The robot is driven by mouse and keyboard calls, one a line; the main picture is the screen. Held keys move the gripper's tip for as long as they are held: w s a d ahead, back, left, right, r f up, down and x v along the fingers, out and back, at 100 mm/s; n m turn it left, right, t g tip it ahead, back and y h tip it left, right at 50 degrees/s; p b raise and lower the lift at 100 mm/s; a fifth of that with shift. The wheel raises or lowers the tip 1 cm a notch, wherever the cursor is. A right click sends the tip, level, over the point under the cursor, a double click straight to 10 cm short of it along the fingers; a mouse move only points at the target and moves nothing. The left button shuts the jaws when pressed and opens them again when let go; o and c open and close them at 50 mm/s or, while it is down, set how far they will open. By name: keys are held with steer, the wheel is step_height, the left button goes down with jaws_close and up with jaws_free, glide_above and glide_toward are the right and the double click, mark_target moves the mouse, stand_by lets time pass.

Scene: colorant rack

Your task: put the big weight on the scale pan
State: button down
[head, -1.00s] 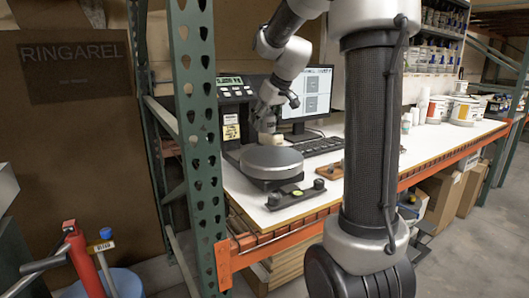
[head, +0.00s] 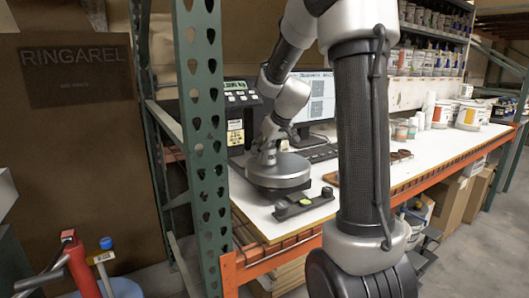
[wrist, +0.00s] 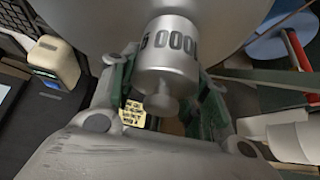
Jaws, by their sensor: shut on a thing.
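The big weight (wrist: 168,60) is a silver cylinder with a knob and the upside-down marking "1000 g", seen in the wrist view. My gripper (wrist: 165,85) is shut on it, with one finger on each side. The scale pan (head: 290,178) is a round grey disc on the left of the bench in the head view. It also fills the top of the wrist view (wrist: 90,12), behind the weight. In the head view my gripper (head: 266,158) is low over the pan and hides the weight. I cannot tell whether the weight touches the pan.
A dark bar with knobs and a green spot (head: 305,203) lies in front of the scale. A monitor (head: 315,97) and keyboard (head: 322,153) stand behind. A green rack post (head: 202,130) rises at left. Tubs (head: 469,116) stand at right.

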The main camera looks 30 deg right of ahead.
steer(key=shift+f, duration=0.2)
steer(key=c, duration=0.7)
jaws_free()
steer(key=shift+f, duration=0.15)
steer(key=shift+c, duration=0.2)
steer(key=v, duration=1.2)
steer(key=s+a+f, duration=0.1)
steer(key=s+a, duration=0.1)
steer(key=s, duration=0.6)
steer(key=s+a+f+m+g, duration=0.1)
steer(key=s+a+f, duration=0.1)
steer(key=s, duration=0.7)
steer(key=s+a+f+m+g+h, duration=0.1)
steer(key=s+a+f, duration=0.1)
steer(key=s, duration=0.6)
steer(key=shift+s+a, duration=0.35)
steer(key=shift+a, duration=0.45)
